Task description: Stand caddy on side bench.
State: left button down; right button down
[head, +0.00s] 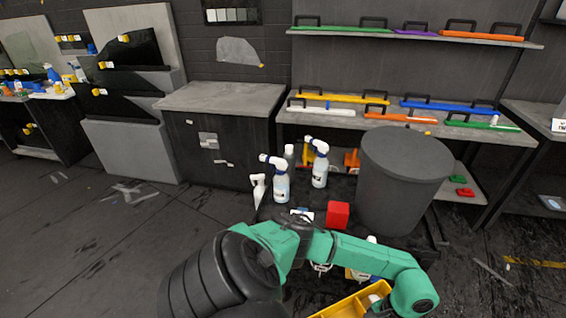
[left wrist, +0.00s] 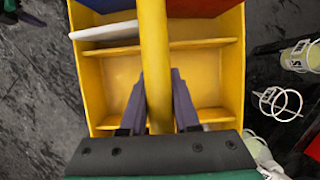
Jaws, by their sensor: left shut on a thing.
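The yellow caddy (head: 343,306) shows at the bottom of the head view, partly hidden by my green arm and cut off by the picture edge. In the left wrist view the caddy (left wrist: 91,75) fills the middle, with its bar handle (left wrist: 153,45) running down the centre. My left gripper (left wrist: 159,85) is shut on this handle, one finger on each side. Blue and red items and a white flat item (left wrist: 105,30) show in the caddy's far part. A grey-topped bench (head: 215,97) stands bare against the back wall. My right gripper is not in view.
A dark cart holds spray bottles (head: 280,185), a red block (head: 338,214) and a large grey bin (head: 395,190). Shelves with coloured tools (head: 410,117) stand at the back right. A cluttered table (head: 47,92) is far left. The floor at left is mostly open.

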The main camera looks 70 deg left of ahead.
aim_at(232, 99)
jog(key=k+u, duration=0.15)
jog(key=u, duration=0.25)
jog(key=k+u, duration=0.1)
jog(key=u, duration=0.3)
jog(key=k+j+u, duration=0.1)
jog(key=u, duration=0.25)
jog(key=k+j+u, duration=0.1)
jog(key=u, duration=0.3)
jog(key=i+j+u, duration=0.25)
jog(key=u, duration=0.15)
jog(key=i+j+u, duration=0.25)
jog(key=u, duration=0.15)
jog(key=i+j+u, duration=0.1)
jog(key=i+u, duration=0.6)
jog(key=u, duration=0.15)
jog(key=i+u, duration=0.4)
jog(key=i+j+z, duration=0.1)
jog(key=i+z, duration=0.2)
jog(key=i, duration=0.3)
jog(key=i+j+z, duration=0.2)
jog(key=i+z, duration=0.15)
jog(key=i, duration=0.3)
jog(key=i+j+z, duration=0.3)
jog(key=i, duration=0.25)
jog(key=i+j+z, duration=0.3)
jog(key=i+j, duration=0.25)
